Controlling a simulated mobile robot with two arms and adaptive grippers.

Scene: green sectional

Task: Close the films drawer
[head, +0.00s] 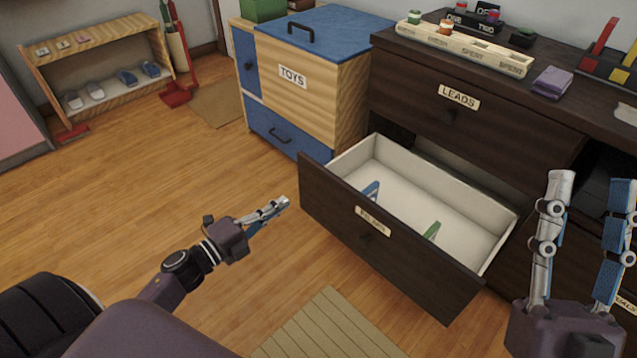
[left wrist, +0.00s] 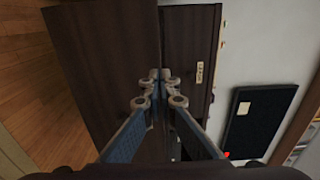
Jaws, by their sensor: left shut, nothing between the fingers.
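The open drawer (head: 330,206) has a dark wooden front with a pale label, too small to read surely, and a knob. It is pulled well out of the dark cabinet. Its white inside holds a blue item (head: 371,191) and a green item (head: 432,231). My left gripper (head: 285,202) is shut and empty, just left of the drawer front's left end, apparently apart from it. In the left wrist view, the shut fingertips (left wrist: 160,75) point toward a dark wooden panel (left wrist: 105,60). My right gripper (head: 590,180) is open and empty, right of the drawer.
The LEADS drawer (head: 470,112) above is shut. A TOYS chest (head: 325,80) with blue lid stands left of the cabinet. The cabinet top carries a long tray (head: 465,48) and a purple block (head: 552,82).

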